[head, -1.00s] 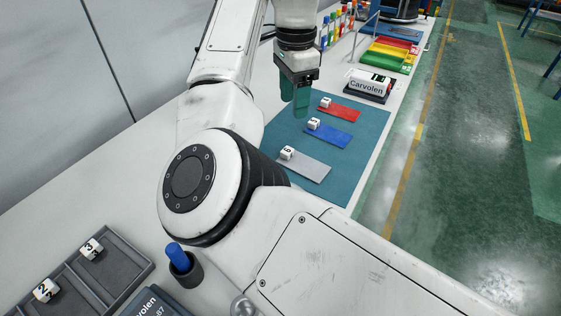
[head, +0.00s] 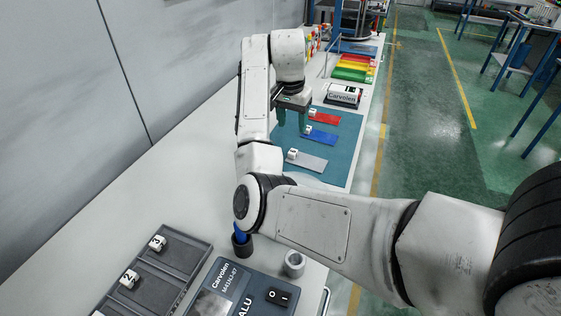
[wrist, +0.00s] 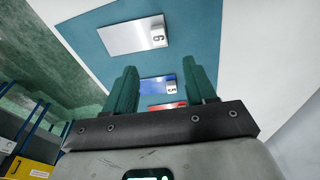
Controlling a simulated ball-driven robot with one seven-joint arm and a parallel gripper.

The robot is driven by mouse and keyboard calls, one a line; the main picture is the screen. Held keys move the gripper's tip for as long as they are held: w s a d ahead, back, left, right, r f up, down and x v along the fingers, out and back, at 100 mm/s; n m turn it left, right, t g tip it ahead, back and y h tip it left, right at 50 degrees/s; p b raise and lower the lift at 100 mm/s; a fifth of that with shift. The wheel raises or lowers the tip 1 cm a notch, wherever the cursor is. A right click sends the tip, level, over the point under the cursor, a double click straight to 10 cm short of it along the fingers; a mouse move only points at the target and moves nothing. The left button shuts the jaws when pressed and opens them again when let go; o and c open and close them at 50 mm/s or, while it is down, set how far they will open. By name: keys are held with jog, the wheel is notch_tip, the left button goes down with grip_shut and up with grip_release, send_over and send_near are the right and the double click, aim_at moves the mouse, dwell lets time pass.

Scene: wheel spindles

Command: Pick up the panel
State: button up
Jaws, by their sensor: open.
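Three flat panels lie on the teal mat (head: 337,171), each with a white numbered cube at its left end in the head view: a red panel (head: 325,119), a blue panel (head: 322,138) and a silver-grey panel (head: 310,163). The silver panel (wrist: 125,36) shows whole in the wrist view; its cube reads 6. The blue panel (wrist: 150,84) shows between my fingers there, and the red panel (wrist: 165,106) is partly hidden by the gripper body. My gripper (head: 292,120) is open and empty, with green fingers pointing down above the mat, beside the red and blue panels' cube ends.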

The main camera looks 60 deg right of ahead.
send_over(293, 151)
jog(key=f, duration=0.5)
jog(key=shift+w+a, duration=0.15)
jog(key=shift+a, duration=0.1)
jog(key=shift+d+f+p, duration=0.1)
jog(key=shift+f+p, duration=0.45)
jog(key=shift+f, duration=2.15)
jog(key=shift+c, duration=0.3)
grip_shut()
